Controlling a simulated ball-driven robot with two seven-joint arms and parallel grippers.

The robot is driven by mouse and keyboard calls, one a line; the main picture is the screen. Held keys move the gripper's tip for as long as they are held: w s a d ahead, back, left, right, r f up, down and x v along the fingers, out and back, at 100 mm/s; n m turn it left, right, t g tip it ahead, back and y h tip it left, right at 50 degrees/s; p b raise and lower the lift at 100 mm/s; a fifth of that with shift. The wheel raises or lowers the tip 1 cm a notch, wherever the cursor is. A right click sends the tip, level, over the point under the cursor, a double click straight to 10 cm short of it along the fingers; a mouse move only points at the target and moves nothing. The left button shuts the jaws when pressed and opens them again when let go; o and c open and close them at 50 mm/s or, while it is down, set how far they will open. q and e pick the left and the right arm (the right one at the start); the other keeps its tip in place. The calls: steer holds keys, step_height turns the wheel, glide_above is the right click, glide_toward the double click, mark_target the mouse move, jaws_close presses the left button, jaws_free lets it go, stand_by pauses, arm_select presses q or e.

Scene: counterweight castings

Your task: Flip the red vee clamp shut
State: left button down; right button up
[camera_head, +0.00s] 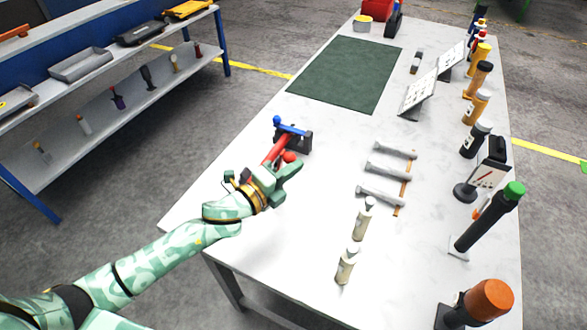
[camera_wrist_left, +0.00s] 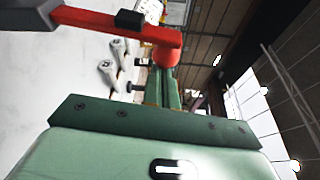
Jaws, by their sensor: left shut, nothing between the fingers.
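The vee clamp stands near the left edge of the table. It has a dark block (camera_head: 303,143), a blue part (camera_head: 290,129) above it and a red arm (camera_head: 276,150) slanting towards my gripper. A red ball knob (camera_head: 289,156) sits by the fingers. In the left wrist view the red arm (camera_wrist_left: 95,20) runs in from the upper left, and the red knob (camera_wrist_left: 166,57) is at the fingertips. My left gripper (camera_head: 294,168) is shut and empty, right beside the knob; I cannot tell if they touch. Its green fingers (camera_wrist_left: 165,85) are together. My right gripper is out of view.
A green mat (camera_head: 346,72) covers the back. Tools and canisters line the right edge. The table around the clamp is clear.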

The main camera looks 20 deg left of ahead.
arm_select(q)
steer(key=shift+a, duration=0.1)
steer(key=w+a+f+n+t+y+b, duration=0.1)
steer(key=a+n+t+b, duration=0.1)
steer(key=a+n, duration=0.5)
steer(key=w+a+f+n+t+y+b, duration=0.1)
steer(key=w+a+f+n+t+b, duration=0.1)
steer(key=a+n, duration=0.5)
steer(key=shift+a+f+n+t, duration=0.35)
steer(key=shift+n+t, duration=0.45)
steer(key=shift+n, duration=1.1)
steer(key=shift+a, duration=0.1)
